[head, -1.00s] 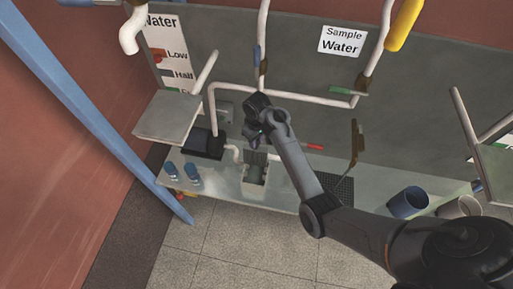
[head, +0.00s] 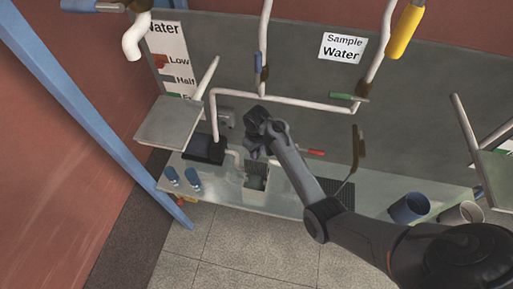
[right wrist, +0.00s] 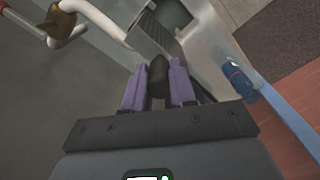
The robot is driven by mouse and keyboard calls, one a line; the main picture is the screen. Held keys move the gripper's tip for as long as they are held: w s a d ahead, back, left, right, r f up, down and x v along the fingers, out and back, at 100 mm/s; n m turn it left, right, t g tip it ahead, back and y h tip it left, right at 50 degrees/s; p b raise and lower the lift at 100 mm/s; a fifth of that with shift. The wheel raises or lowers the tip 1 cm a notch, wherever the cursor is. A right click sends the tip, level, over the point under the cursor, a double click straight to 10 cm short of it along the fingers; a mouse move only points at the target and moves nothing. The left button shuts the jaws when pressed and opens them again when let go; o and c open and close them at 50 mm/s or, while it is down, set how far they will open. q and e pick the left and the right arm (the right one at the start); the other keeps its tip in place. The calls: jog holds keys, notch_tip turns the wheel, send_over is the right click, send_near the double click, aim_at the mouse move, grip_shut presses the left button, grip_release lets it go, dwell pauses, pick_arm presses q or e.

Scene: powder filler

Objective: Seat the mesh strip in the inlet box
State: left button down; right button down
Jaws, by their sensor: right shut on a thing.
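The inlet box (head: 256,193) is a pale, open-topped box on the bench, joined to a white pipe. My right gripper (head: 254,154) is just above and behind it. In the right wrist view, its purple fingers (right wrist: 158,88) are shut on a dark piece, which looks like the top of the mesh strip (right wrist: 158,70). A grey-green panel (head: 257,170) shows at the box opening and may be the strip's lower part. I cannot tell how deep it sits. My left gripper is not in view.
A black container (head: 205,148) and two blue-capped items (head: 183,179) are left of the box. A red-handled valve (head: 315,152) and a dark grate (head: 336,193) lie to the right, then a blue cup (head: 409,208). White pipes (head: 290,98) run behind.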

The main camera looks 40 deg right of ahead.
aim_at(256, 162)
jog(key=shift+f, duration=1.1)
dwell(0.7)
